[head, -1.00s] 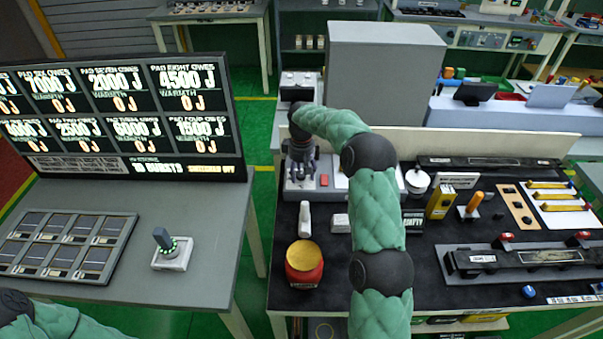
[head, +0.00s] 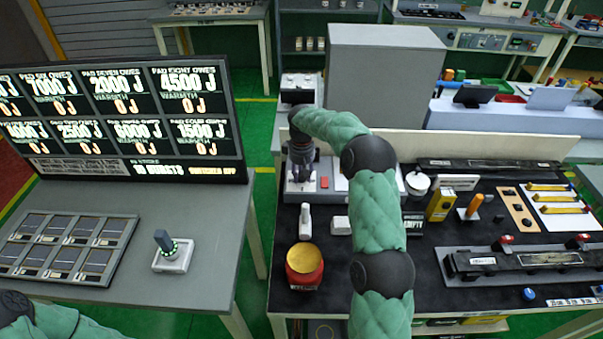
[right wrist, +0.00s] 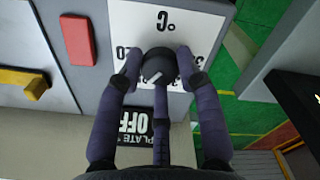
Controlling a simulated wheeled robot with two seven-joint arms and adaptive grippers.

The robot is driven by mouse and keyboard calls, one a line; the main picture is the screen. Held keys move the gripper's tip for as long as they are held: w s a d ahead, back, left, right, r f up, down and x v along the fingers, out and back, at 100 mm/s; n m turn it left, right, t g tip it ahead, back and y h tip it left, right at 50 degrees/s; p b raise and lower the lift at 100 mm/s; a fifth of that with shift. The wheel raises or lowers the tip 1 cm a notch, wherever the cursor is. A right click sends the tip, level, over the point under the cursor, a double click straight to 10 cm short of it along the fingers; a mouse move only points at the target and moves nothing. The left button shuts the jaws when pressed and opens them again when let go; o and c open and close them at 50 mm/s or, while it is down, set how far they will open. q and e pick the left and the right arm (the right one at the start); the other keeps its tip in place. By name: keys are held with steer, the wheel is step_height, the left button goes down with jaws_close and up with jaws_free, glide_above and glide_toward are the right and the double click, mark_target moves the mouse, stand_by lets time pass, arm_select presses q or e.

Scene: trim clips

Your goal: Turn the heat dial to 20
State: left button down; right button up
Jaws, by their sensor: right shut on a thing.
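The heat dial (right wrist: 158,62) is a dark round knob on a white plate marked °C (right wrist: 190,18) in the right wrist view. A short pale line shows on its top, tilted. A partly covered number stands left of the dial, and another is partly visible at right. My right gripper (right wrist: 158,76) has its purple fingers closed on both sides of the dial. In the head view the right gripper (head: 301,166) points down over the grey unit (head: 324,186), and its hand hides the dial. My left arm shows at the lower left, but its gripper is out of view.
Beside the scale are a red block (right wrist: 77,40), a yellow lever (right wrist: 22,80) and a black plate reading OFF (right wrist: 138,128). A red jar (head: 304,268) and a white upright piece (head: 305,220) stand in front of the unit. A display board (head: 125,125) stands at left.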

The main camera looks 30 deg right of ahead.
steer(key=shift+s+f+m+p, duration=0.1)
steer(key=shift+s+m+p, duration=0.1)
steer(key=shift+m+p, duration=0.75)
steer(key=m, duration=0.3)
steer(key=shift+a, duration=0.1)
steer(key=m+p, duration=0.1)
steer(key=m, duration=0.2)
steer(key=shift+f+m, duration=0.15)
steer(key=shift+m, duration=0.1)
steer(key=shift+a+m+p, duration=0.1)
steer(key=shift+m+p, duration=0.2)
steer(key=shift+m, duration=0.9)
steer(key=shift+f, duration=0.15)
steer(key=o, duration=1.2)
steer(key=shift+c, duration=0.2)
steer(key=shift+r, duration=0.25)
